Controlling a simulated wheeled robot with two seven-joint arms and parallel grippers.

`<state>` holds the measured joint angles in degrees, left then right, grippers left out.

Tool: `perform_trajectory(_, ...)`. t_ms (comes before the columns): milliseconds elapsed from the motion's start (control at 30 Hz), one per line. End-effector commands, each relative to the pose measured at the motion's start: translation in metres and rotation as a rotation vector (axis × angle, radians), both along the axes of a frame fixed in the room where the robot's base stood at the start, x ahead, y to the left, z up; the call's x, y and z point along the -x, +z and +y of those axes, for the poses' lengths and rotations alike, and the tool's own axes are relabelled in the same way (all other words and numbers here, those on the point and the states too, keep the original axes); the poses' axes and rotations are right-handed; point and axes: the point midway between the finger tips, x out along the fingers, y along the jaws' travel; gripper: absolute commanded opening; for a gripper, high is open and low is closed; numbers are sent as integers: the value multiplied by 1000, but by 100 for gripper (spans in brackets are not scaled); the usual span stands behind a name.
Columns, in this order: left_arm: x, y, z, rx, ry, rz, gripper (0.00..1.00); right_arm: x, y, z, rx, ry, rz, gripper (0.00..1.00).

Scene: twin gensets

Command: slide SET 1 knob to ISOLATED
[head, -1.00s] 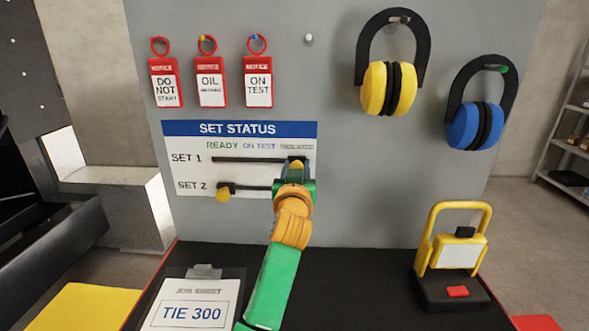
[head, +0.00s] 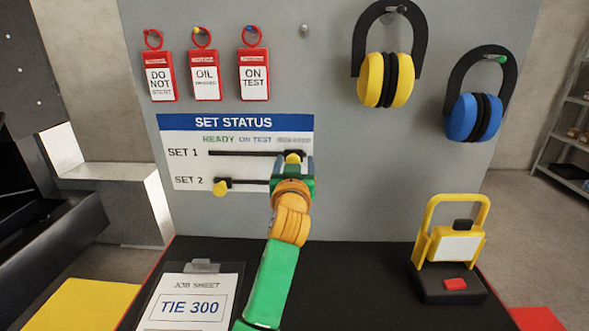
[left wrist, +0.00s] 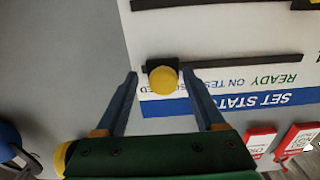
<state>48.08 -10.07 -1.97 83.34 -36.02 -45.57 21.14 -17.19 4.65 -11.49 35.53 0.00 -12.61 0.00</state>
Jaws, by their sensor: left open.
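The SET STATUS board (head: 185,140) has two dark horizontal slide rails. The yellow SET 1 knob (head: 293,157) is at the right end of the upper rail (head: 245,153), below the small ISOLATED label (head: 294,140). My left gripper (head: 293,163) is open in front of it. In the left wrist view, which sees the board upside down, the SET 1 knob (left wrist: 163,79) shows between the two spread fingertips (left wrist: 160,74), with a gap on each side. The yellow SET 2 knob (head: 220,188) is at the left of the lower rail, below READY. My right gripper is not in view.
Red tags (head: 205,78) hang above the board. Yellow ear defenders (head: 385,80) and blue ear defenders (head: 473,118) hang at right. A job sheet (head: 190,300) and a yellow-handled device (head: 452,250) are on the black bench (head: 350,285).

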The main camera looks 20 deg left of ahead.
Motion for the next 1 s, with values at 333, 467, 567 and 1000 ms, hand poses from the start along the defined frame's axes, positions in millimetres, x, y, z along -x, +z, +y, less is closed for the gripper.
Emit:
perform_trajectory(333,50,-3,-15,2,-2,-1,71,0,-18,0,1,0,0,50)
perform_trajectory(467,59,-2,-17,2,-2,-1,71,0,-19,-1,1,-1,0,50)
perform_trajectory(567,60,-1,-17,1,-2,1,71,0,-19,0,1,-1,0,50)
perform_trajectory(1000,59,-1,-17,1,-1,1,71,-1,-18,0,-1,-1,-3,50)
